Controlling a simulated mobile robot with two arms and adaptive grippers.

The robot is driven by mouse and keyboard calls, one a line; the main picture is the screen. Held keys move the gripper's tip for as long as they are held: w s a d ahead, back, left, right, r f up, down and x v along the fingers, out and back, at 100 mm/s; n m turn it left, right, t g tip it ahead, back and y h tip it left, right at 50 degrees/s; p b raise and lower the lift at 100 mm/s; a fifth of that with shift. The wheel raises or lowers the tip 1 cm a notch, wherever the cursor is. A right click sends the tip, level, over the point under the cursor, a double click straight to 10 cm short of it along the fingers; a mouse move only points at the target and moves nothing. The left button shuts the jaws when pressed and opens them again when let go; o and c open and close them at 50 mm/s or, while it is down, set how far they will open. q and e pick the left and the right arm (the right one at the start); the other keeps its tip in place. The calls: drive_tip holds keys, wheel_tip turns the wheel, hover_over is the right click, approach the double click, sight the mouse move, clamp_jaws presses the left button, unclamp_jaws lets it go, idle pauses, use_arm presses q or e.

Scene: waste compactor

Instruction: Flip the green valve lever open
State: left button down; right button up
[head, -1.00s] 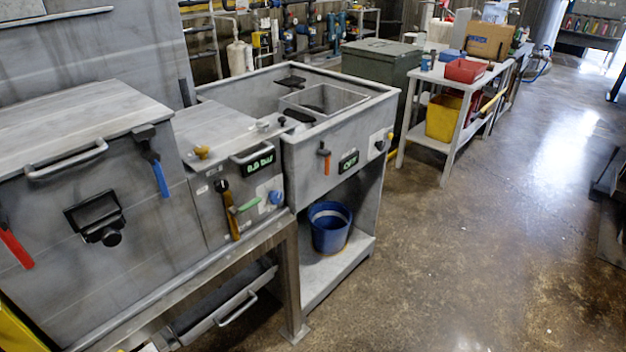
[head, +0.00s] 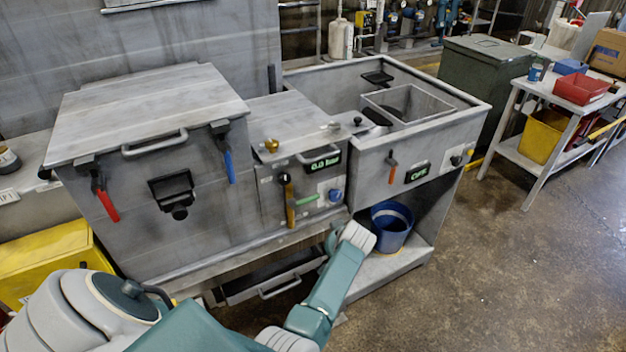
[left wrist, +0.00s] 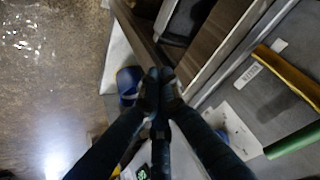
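The green valve lever (head: 307,200) is on the front of the middle panel, lying nearly horizontal, left of a blue knob (head: 335,195). In the left wrist view the green lever (left wrist: 291,141) shows at the lower right edge. My left arm reaches in from the lower left; its wrist is below and right of the lever, in front of the bench, and the gripper itself is hard to make out in the head view. In the left wrist view my left gripper (left wrist: 161,78) has its dark fingertips together, with nothing seen between them, apart from the lever. My right gripper is not in view.
An amber handle (head: 290,205) hangs beside the green lever and shows large in the wrist view (left wrist: 288,78). Red (head: 107,205), blue (head: 229,167) and orange (head: 392,172) handles are nearby. A blue bucket (head: 391,228) stands on the lower shelf. The floor at right is clear.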

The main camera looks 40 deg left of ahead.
use_arm(q)
drive_tip(key=a+r+n+p, duration=0.1)
drive_tip(key=a+r+n, duration=0.2)
drive_tip(key=r, duration=0.9)
drive_tip(key=a+r+n+g+y+p, duration=0.1)
drive_tip(key=a+r+n+p, duration=0.1)
drive_tip(key=r, duration=1.1)
drive_tip(key=shift+w+a+n+g, duration=0.3)
drive_tip(key=shift+w+a+n, duration=0.15)
drive_tip(key=shift+a+n, duration=0.6)
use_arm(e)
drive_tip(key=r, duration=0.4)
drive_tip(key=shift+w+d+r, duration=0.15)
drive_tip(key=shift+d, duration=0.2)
use_arm(q)
drive_tip(key=shift+w+d, duration=0.1)
drive_tip(key=shift+d, duration=0.05)
